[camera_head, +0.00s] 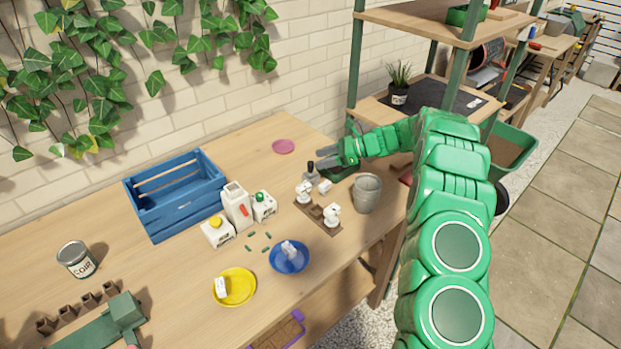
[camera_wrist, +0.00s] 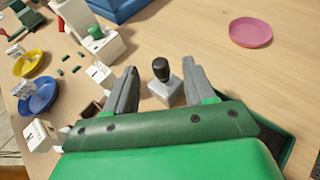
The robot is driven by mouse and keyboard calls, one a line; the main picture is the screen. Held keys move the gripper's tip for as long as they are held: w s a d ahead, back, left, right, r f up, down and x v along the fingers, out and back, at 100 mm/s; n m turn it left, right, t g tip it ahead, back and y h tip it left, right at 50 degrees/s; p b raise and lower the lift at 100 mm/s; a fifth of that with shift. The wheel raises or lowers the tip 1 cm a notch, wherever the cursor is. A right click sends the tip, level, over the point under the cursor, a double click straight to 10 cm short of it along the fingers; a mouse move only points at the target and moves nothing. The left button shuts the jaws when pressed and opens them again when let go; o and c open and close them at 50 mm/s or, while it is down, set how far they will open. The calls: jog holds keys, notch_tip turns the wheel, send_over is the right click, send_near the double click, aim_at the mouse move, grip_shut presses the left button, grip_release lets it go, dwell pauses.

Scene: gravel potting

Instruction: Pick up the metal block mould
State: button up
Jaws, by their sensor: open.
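The metal block mould (camera_wrist: 165,92) is a small grey block with a black knob handle, standing upright on the wooden table. In the wrist view it shows between my gripper's fingers (camera_wrist: 160,75), which are spread apart with a gap on each side. In the head view the mould (camera_head: 311,177) stands just left of my gripper (camera_head: 324,158), partly behind white pieces. My gripper is open and holds nothing.
A brown tray (camera_head: 317,217) with white pieces and a metal bucket (camera_head: 367,195) stand in front. A blue crate (camera_head: 175,195), yellow plate (camera_head: 234,299) and blue plate (camera_head: 289,269) lie left. A pink saucer (camera_head: 284,146) lies behind, with bare table around it.

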aim_at(312, 162)
jog(key=x, duration=0.5)
jog(key=shift+f, duration=0.15)
jog(key=shift+d, duration=0.1)
grip_shut()
